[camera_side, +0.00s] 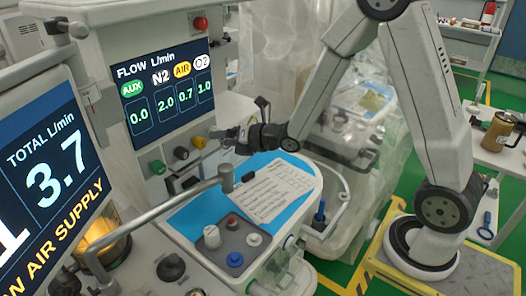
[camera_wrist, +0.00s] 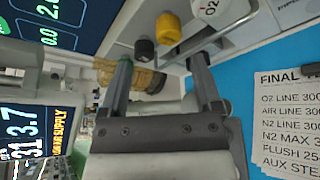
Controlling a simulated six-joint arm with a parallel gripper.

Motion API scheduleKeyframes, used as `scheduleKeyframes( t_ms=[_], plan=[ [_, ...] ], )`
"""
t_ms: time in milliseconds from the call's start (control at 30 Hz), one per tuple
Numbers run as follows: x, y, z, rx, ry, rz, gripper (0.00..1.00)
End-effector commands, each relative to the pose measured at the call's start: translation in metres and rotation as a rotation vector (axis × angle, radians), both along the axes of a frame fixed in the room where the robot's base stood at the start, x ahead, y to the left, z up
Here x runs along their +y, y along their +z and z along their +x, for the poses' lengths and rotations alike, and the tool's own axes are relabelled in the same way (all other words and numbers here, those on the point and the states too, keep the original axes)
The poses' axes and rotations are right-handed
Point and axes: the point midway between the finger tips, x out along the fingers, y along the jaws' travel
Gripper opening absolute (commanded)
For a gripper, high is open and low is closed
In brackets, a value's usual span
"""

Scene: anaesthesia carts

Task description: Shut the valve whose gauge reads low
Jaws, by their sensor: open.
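The flow screen (camera_side: 163,88) reads AUX 0.0, N2 2.0, AIR 0.7 and O2 1.0, with AIR marked yellow. Below it is a row of knobs: green (camera_side: 157,167), black (camera_side: 181,153) and yellow (camera_side: 198,142). In the wrist view the black knob (camera_wrist: 145,49), the yellow knob (camera_wrist: 168,28) and a white knob marked O2 (camera_wrist: 207,8) show beyond the fingertips. My gripper (camera_side: 217,134) is near the right end of the row. Its fingers (camera_wrist: 160,62) are apart with no knob between them.
A monitor (camera_side: 45,170) at left shows TOTAL 3.7 and a partly cut-off yellow AIR SUPPLY warning. A metal rail (camera_side: 150,212) runs in front of the panel. A printed sheet (camera_side: 265,190) lies on the blue worktop (camera_side: 195,215), near small knobs.

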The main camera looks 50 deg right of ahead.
Motion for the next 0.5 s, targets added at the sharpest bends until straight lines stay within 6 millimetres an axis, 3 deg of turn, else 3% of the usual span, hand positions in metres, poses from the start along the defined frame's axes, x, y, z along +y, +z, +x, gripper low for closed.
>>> scheduleKeyframes(
  t_ms=[200,500],
  plan=[
    [0.0,-0.0141,0.0001,0.0,0.0,-0.001,0.82],
    [0.0004,-0.0156,0.0014,-0.001,0.001,0.0,0.82]
  ],
)
